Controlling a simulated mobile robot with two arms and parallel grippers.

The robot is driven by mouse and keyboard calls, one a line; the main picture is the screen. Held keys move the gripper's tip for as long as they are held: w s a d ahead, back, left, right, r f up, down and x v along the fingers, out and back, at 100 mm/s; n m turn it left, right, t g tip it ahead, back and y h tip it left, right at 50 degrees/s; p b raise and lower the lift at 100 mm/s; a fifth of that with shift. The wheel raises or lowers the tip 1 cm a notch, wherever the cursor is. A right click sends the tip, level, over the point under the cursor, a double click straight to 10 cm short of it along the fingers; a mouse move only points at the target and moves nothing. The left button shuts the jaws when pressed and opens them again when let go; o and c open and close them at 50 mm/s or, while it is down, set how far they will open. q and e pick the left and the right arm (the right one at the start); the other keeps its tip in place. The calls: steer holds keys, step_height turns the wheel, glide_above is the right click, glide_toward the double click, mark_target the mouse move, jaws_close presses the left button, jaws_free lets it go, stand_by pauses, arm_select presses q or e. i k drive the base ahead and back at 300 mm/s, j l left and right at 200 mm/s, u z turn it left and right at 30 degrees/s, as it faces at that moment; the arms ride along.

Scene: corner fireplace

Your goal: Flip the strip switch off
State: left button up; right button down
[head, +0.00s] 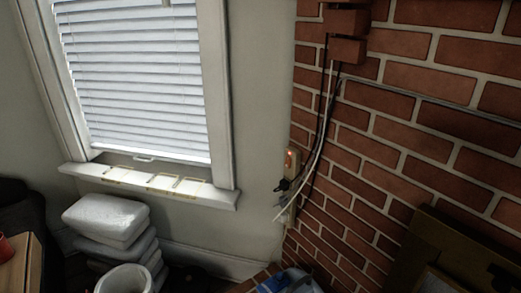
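A power strip (292,162) hangs upright in the corner where the pale wall meets the brick. A small red-orange light glows near its top, at the switch (289,157). A dark plug (283,185) sits in the strip below the light. Black and white cables (324,110) run down the brick to it. The lower part of the strip is partly covered by plug and cables. Neither of my grippers shows in the head view.
White stacked bags (106,217) and a white bucket (125,279) stand below the window sill (215,196). A blue object (290,282) sits at the bottom centre. A cardboard box (450,240) is at lower right, a wooden surface (14,270) at lower left.

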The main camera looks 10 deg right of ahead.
mark_target(288, 160)
steer(key=i+j, duration=0.7)
steer(key=i, duration=0.2)
